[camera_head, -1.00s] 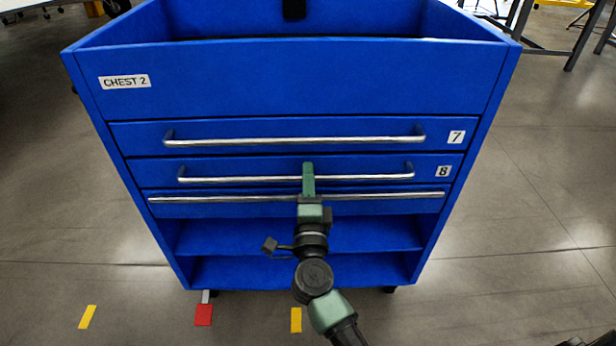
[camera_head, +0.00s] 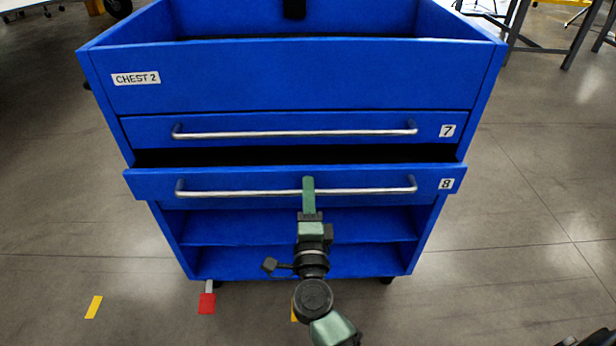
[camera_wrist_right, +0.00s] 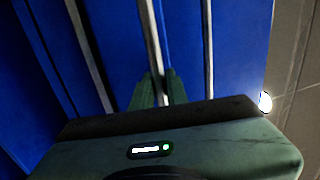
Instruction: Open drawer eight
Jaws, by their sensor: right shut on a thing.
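Drawer eight (camera_head: 240,184) is in the blue chest, below drawer seven, with a label "8" at its right end. It stands out from the chest front, and a dark gap shows above its front. Its silver bar handle (camera_head: 245,193) runs across the front. My right gripper (camera_head: 308,184) is shut on the handle near its middle. In the right wrist view the green fingers (camera_wrist_right: 153,90) sit on both sides of the silver bar. The inside of the drawer is mostly hidden in shadow. My left gripper is not in view.
Drawer seven (camera_head: 290,128) above is closed. The chest (camera_head: 300,75), labelled "CHEST 2", has an open top and open shelves (camera_head: 290,262) below.

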